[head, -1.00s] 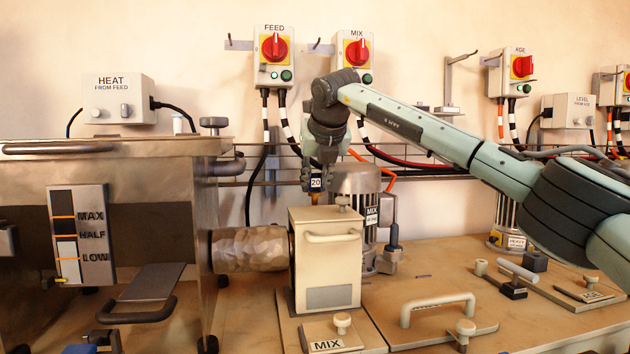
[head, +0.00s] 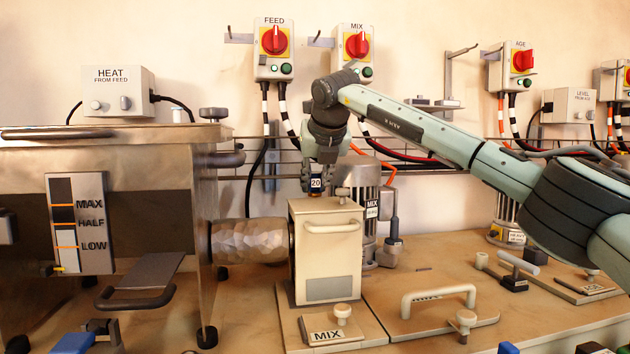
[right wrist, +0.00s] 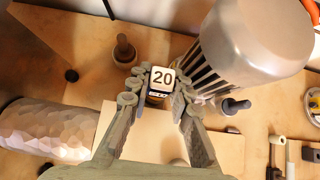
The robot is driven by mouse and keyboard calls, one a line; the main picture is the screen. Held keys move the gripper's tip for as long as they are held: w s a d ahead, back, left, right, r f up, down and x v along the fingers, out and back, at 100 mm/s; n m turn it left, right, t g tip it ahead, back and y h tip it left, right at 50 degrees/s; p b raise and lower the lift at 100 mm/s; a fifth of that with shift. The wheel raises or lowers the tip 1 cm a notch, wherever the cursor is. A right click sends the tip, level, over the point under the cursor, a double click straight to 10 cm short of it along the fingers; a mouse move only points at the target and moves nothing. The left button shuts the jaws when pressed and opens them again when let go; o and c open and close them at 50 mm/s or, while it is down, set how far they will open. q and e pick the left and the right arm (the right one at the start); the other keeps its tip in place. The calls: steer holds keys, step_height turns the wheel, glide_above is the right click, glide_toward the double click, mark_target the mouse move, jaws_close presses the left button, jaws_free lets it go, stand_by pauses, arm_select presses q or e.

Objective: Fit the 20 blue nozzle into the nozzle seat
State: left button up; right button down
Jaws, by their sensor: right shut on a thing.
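The 20 blue nozzle shows mainly as a white "20" label (head: 316,183) in the head view, with a little blue around it. It also shows in the right wrist view as the labelled block (right wrist: 161,80). My right gripper (head: 317,186) points down with its fingers shut on the nozzle, at the top of the cream mixer box (head: 326,250). In the right wrist view my right gripper (right wrist: 160,92) has one finger on each side of the label. The nozzle's lower end and the nozzle seat are hidden, so I cannot tell whether they touch. My left gripper is not in view.
A silver motor (right wrist: 258,40) stands close beside the right gripper. A faceted metal pipe (head: 249,241) joins the box to the tank (head: 100,165) at left. A loop handle (head: 437,297) stands on the bench at right. Switch boxes and cables (head: 273,50) are on the wall behind.

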steer(key=shift+f+b, duration=0.6)
steer(key=shift+f, duration=0.3)
steer(key=c, duration=1.3)
jaws_free()
steer(key=shift+r, duration=0.1)
steer(key=v, duration=1.1)
steer(key=shift+s+r, duration=0.3)
steer(key=shift+s, duration=0.1)
